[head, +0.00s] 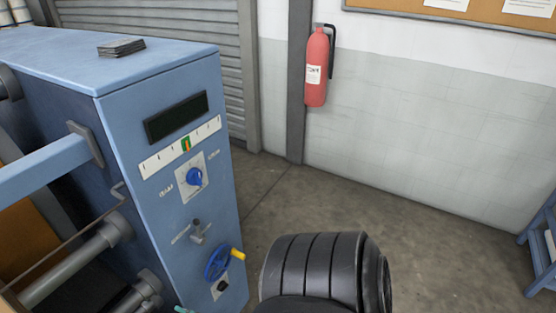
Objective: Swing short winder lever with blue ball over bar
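The blue press (170,90) fills the left side of the head view, its end panel facing me. I cannot make out a short winder lever with a blue ball. A blue round knob (194,177) sits on a pale plate on the panel. Below it is a small grey lever or handle (197,232). A blue handwheel (216,263) with a yellow grip (238,254) is lower down. A small teal piece (183,310) is cut off by the bottom edge; I cannot tell what it is. Neither gripper is in view.
Grey rollers (75,262) and a thin rod (66,243) lie at the left, beneath a blue crossbar (40,168). A red extinguisher (316,68) hangs on the wall. A blue rack (540,245) stands at the right edge. The floor (420,235) between is clear.

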